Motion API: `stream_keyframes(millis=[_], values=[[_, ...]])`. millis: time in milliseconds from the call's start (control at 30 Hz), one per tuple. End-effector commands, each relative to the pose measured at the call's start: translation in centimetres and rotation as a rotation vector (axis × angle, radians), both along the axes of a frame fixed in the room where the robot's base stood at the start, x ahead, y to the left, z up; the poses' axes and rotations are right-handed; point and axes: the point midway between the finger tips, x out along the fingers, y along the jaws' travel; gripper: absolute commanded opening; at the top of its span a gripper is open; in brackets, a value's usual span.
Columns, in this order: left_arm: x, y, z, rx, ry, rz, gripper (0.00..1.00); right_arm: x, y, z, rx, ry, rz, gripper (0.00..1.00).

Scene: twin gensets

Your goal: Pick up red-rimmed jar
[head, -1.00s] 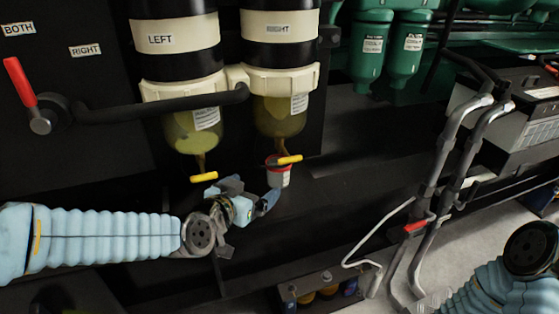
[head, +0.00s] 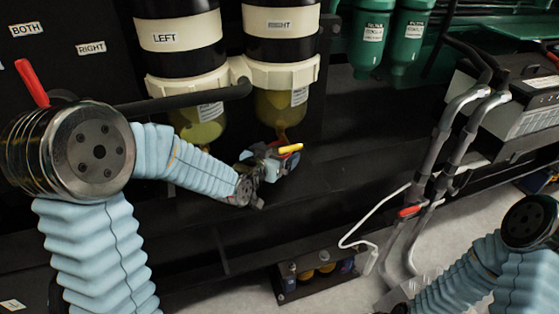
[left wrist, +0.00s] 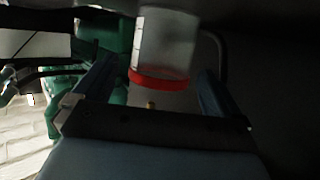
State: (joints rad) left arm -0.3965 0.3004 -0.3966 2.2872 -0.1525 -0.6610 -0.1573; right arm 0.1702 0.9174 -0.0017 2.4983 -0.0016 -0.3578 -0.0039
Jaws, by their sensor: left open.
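The red-rimmed jar (left wrist: 163,45) is pale and translucent, with a red band (left wrist: 158,77) at its lower end in the left wrist view. My left gripper (left wrist: 158,80) is open, with one finger on each side of the jar and visible gaps to both. In the head view my left gripper (head: 285,160) is under the RIGHT filter bowl (head: 278,108), by the yellow valve handle (head: 290,149). The gripper and handle hide most or all of the jar there. My right arm shows at the lower right of the head view; its fingers are not visible.
The LEFT filter bowl (head: 203,125) hangs close above my left forearm. A red-handled lever (head: 32,83) is at the far left. A crate (head: 318,277) with several items stands below. Grey hoses and a battery (head: 525,105) are at the right.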

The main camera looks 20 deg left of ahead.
Motion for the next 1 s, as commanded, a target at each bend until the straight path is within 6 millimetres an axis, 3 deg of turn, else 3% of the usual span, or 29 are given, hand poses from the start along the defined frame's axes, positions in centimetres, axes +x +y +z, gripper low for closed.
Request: stream_keyframes(millis=[200, 600, 667, 1000], values=[[0.05, 0.01, 0.01, -0.001, 0.000, 0.000, 0.98, 0.00, 0.00, 0.02, 0.000, 0.000, 0.000, 0.88], [0.03, 0.01, 0.01, 0.000, 0.000, 0.000, 0.37, 0.00, 0.00, 0.02, 0.000, 0.000, 0.000, 0.88], [0.03, 0.01, 0.04, -0.001, -0.001, 0.000, 0.32, 0.00, 0.00, 0.02, 0.000, 0.000, 0.000, 0.88], [0.33, 0.02, 0.23, 0.000, -0.001, 0.000, 0.32, 0.00, 0.01, -0.05, 0.000, 0.000, 0.000, 0.88]])
